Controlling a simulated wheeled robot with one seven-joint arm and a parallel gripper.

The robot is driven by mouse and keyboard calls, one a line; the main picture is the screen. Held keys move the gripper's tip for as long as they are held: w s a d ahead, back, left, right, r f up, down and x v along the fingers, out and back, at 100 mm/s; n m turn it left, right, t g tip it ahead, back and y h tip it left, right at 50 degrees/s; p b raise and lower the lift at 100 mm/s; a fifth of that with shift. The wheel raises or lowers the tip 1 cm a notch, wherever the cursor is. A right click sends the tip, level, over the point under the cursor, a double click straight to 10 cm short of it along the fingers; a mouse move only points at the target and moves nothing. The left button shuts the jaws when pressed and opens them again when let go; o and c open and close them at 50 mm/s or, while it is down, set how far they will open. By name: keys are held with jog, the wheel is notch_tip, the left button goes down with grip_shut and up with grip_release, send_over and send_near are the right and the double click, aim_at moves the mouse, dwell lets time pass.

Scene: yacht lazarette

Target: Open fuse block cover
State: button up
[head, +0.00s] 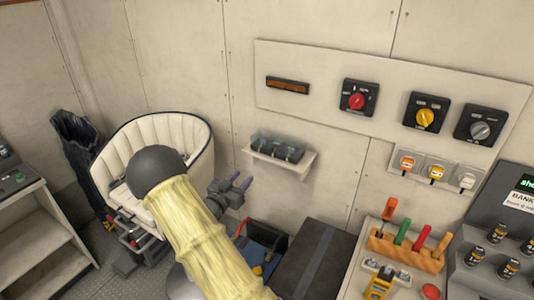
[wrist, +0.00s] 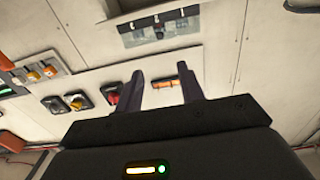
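The fuse block (head: 276,150) sits on a small white wall shelf, with dark parts under a clear cover (head: 279,138). The cover appears to lie over the block, but its exact position is hard to tell. In the wrist view the fuse block (wrist: 158,30) shows upside down at the top, beyond my fingertips. My gripper (head: 241,182) is in front of and below the shelf, to its left, apart from it. In the wrist view the two dark fingers of my gripper (wrist: 164,80) stand apart with nothing between them.
A wall panel (head: 300,97) with rotary switches and a copper-coloured bar is above and right of the shelf. Sockets (head: 436,170) are below it. A dark box (head: 312,262) and a tool rack (head: 405,250) stand below right. A white seat (head: 190,135) is left.

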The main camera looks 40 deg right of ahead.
aim_at(270, 150)
jog(key=p+x, duration=0.6)
jog(key=x, duration=1.1)
jog(key=shift+w+d+p, duration=0.15)
jog(key=shift+d+p, duration=0.05)
jog(key=shift+p, duration=0.1)
grip_shut()
